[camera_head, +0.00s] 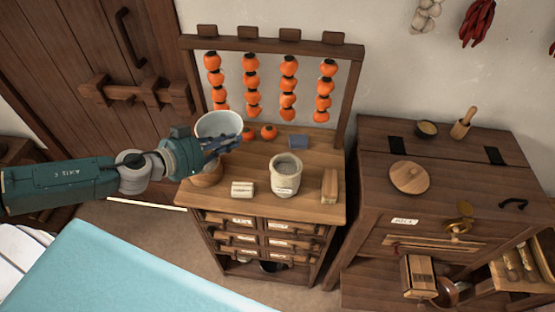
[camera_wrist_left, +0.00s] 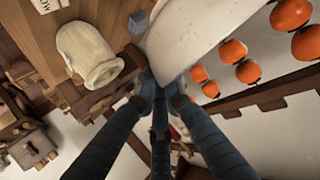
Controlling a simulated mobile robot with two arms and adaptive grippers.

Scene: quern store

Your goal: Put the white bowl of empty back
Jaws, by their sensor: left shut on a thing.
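The white bowl (camera_head: 219,124) is held above the left part of the wooden counter in the head view. My left gripper (camera_head: 222,142) is shut on it at the bowl's right side. In the left wrist view the bowl (camera_wrist_left: 205,25) fills the top middle, and my left gripper's fingertips (camera_wrist_left: 160,88) meet its edge. The bowl's inside looks empty in the head view. Below it a wooden bowl (camera_head: 206,176) stands on the counter, partly hidden by my arm. My right gripper is not in view.
The counter (camera_head: 255,200) carries a white jar (camera_head: 286,174), a label block (camera_head: 242,189), a blue block (camera_head: 298,141) and a wooden block (camera_head: 329,186). Strings of orange fruit (camera_head: 288,88) hang from a rack behind. A wooden chest (camera_head: 450,190) stands right.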

